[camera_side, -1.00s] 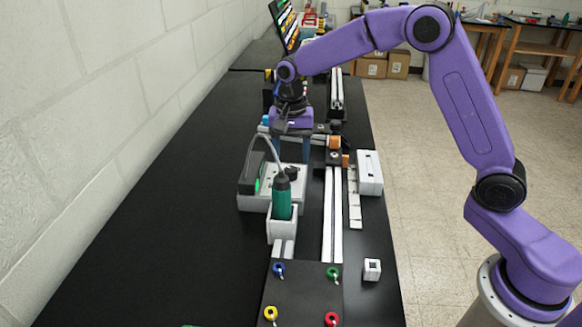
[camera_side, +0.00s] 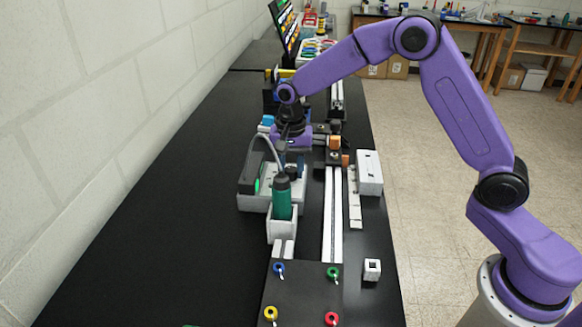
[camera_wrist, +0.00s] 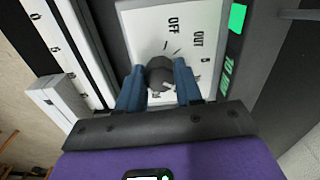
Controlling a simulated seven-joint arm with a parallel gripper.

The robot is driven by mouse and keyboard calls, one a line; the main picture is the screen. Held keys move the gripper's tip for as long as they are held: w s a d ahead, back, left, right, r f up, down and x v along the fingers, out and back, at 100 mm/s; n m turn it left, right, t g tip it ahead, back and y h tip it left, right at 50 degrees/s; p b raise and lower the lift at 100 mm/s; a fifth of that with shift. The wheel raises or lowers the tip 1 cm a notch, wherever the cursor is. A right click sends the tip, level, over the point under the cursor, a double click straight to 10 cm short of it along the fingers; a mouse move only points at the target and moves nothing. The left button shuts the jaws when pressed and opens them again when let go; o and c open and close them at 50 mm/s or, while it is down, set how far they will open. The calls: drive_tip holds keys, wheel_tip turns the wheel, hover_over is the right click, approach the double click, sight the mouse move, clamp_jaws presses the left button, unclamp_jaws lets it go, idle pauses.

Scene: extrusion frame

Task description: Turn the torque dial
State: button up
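The torque dial is a round dark grey knob (camera_wrist: 160,73) on a light panel with marks such as OFF and OUT around it. My gripper (camera_wrist: 159,78) has two blue fingers, one on each side of the knob. In the side view my gripper (camera_side: 290,164) points down at the grey-white driver station, and the knob is mostly hidden there. A green-handled driver (camera_side: 282,198) stands upright in the station's white holder (camera_side: 283,230), with a grey cable.
A dark box with a green light (camera_side: 250,174) stands left of my fingers. A rail (camera_side: 332,215) and a white block (camera_side: 369,173) lie to the right. A black plate (camera_side: 300,293) with coloured rings is at the front. The left of the table is clear.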

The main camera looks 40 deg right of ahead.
drive_tip(key=n, duration=0.4)
drive_tip(key=shift+n, duration=0.4)
drive_tip(key=n, duration=0.5)
drive_tip(key=shift+d, duration=0.1)
drive_tip(key=n, duration=1)
drive_tip(key=shift+n, duration=0.4)
drive_tip(key=shift+w+n, duration=0.1)
drive_tip(key=shift+n, duration=0.2)
drive_tip(key=o, duration=1)
drive_tip(key=shift+d, duration=0.1)
drive_tip(key=shift+o, duration=0.2)
